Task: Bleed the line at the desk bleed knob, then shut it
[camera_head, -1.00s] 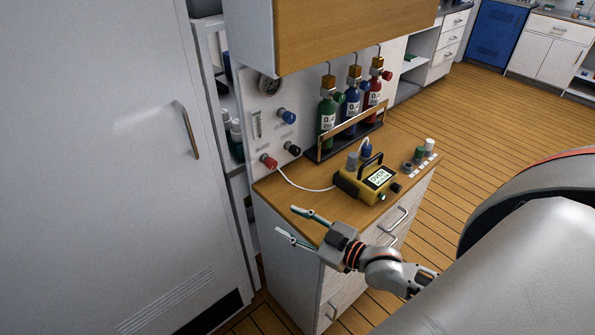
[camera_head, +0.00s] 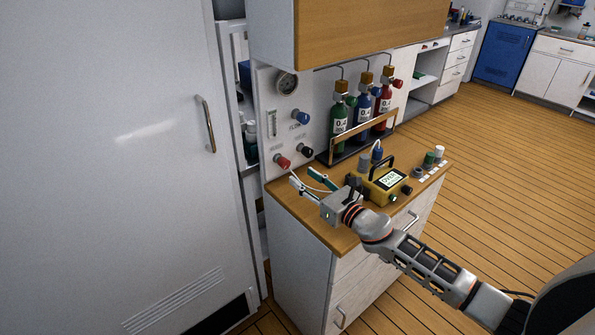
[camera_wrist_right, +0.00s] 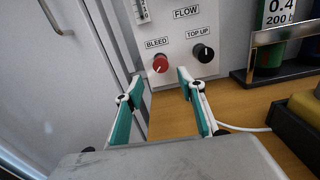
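The red bleed knob (camera_head: 282,161) is low on the white wall panel at the back of the desk. In the right wrist view the red knob (camera_wrist_right: 160,64) sits under the label BLEED, just beyond my fingertips. My right gripper (camera_head: 302,176) is open and empty above the desk top, pointing at the panel. In the right wrist view its two teal fingers (camera_wrist_right: 160,80) are spread on either side of the line to the red knob, apparently short of it. I cannot read the knob's setting. My left gripper is out of view.
The black TOP UP knob (camera_head: 305,150) is close on the right of the red one. A blue knob (camera_head: 302,118) and gauge (camera_head: 287,82) are above. Racked bottles (camera_head: 339,122) and a yellow meter (camera_head: 383,185) stand to the right. A white hose crosses the desk (camera_head: 300,208).

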